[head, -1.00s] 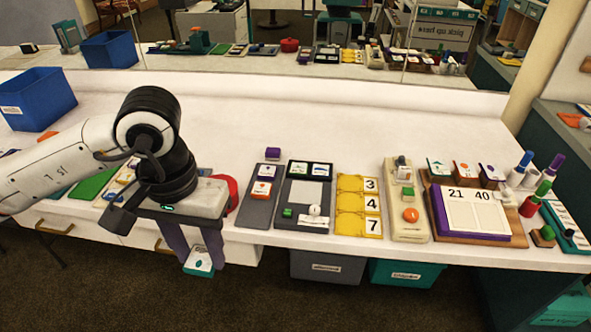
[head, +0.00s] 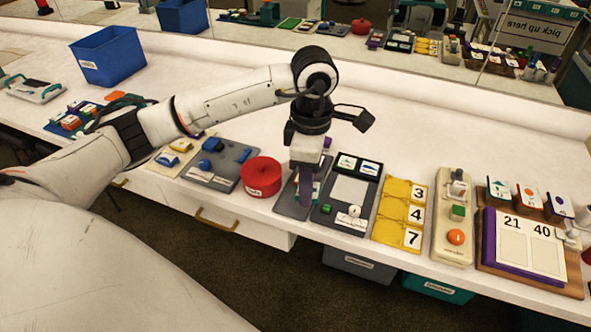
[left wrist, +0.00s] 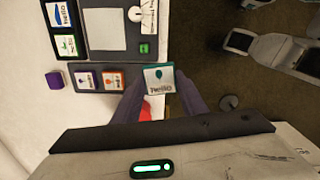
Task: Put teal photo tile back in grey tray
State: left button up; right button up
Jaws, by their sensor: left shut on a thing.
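The teal photo tile (left wrist: 158,79) is a small white-faced tile with a teal edge and a teal balloon-like mark. My left gripper (head: 307,198) is shut on it, and its edge shows between the purple fingers in the head view. The grey tray (head: 288,208) is narrow and lies directly under the gripper. In the left wrist view, the held tile overlaps the near end of the tray (left wrist: 90,68); I cannot tell if they touch. A purple-marked tile (left wrist: 85,80) and an orange-marked tile (left wrist: 112,80) sit in the tray. My right gripper is not in view.
A red round pot (head: 262,176) stands close left of the tray. A dark board (head: 342,215) with cards, a green cube and a white knob lies close right. A purple block (left wrist: 54,80) stands past the tray's far end. The table behind is clear.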

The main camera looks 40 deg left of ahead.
pick_arm(q)
jog(key=w+a+f+n, duration=0.1)
jog(key=n, duration=0.4)
jog(key=w+a+f+n, duration=0.1)
jog(key=a+n, duration=0.1)
jog(key=n, duration=0.3)
jog(key=w+a+f+n+p, duration=0.1)
jog(key=a+n, duration=0.1)
jog(key=n, duration=0.3)
jog(key=shift+a+f+n, duration=0.25)
jog(key=shift+f+n, duration=0.1)
jog(key=shift+n, duration=0.05)
jog(key=shift+f, duration=0.25)
jog(key=shift+w+f+b, duration=0.1)
jog(key=shift+f+b, duration=1.95)
jog(key=shift+f, duration=0.7)
jog(key=o, duration=1.1)
notch_tip(320, 180, up, 10)
jog(key=shift+r, duration=0.2)
